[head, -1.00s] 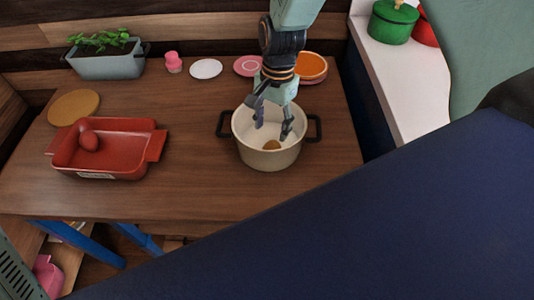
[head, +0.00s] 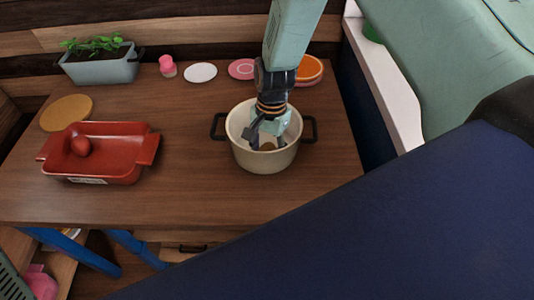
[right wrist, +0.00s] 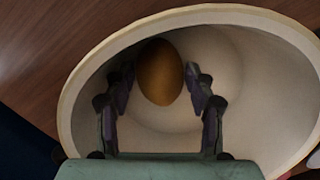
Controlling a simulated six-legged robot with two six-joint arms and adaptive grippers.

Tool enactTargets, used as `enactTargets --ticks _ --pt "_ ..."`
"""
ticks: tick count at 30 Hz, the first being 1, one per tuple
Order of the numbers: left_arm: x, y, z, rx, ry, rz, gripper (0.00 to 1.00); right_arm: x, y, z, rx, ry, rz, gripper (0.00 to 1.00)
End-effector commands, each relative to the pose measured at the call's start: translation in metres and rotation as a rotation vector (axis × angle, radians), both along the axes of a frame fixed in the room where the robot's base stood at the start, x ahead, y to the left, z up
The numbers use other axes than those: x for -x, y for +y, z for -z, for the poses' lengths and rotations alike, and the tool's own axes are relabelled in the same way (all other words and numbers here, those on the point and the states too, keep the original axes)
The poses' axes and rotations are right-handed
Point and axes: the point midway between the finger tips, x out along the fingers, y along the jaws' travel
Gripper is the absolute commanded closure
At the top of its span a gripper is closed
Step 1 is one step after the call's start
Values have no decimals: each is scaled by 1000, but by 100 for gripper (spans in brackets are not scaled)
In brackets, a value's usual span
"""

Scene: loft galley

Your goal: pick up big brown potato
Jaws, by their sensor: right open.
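The big brown potato (right wrist: 160,72) lies inside the cream pot (right wrist: 262,36), on its bottom near the wall. In the head view a small part of the potato (head: 267,146) shows inside the pot (head: 262,161); the rest is hidden by my gripper and the pot wall. My right gripper (head: 268,140) reaches down into the pot from above. In the right wrist view its fingers (right wrist: 160,88) are open, one on each side of the potato, with a gap visible on the right. My left gripper is not in view.
A grey planter (head: 102,70), pink cup (head: 167,66), white plate (head: 200,73) and orange bowl (head: 310,70) line the back. The table between dish and pot is clear.

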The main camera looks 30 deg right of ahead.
Motion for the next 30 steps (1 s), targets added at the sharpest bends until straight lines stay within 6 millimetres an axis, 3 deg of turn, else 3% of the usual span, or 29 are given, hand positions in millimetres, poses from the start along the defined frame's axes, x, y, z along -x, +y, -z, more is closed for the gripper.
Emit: enactTargets --ticks 3,17,25,30 --pt "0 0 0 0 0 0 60 0 0 0 1 1 0 47" --pt "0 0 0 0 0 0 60 0 0 -1 0 1 -1 85" --pt "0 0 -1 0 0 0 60 0 0 -5 0 0 -1 86" --pt "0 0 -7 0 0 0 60 -1 0 -31 0 -2 -2 86"
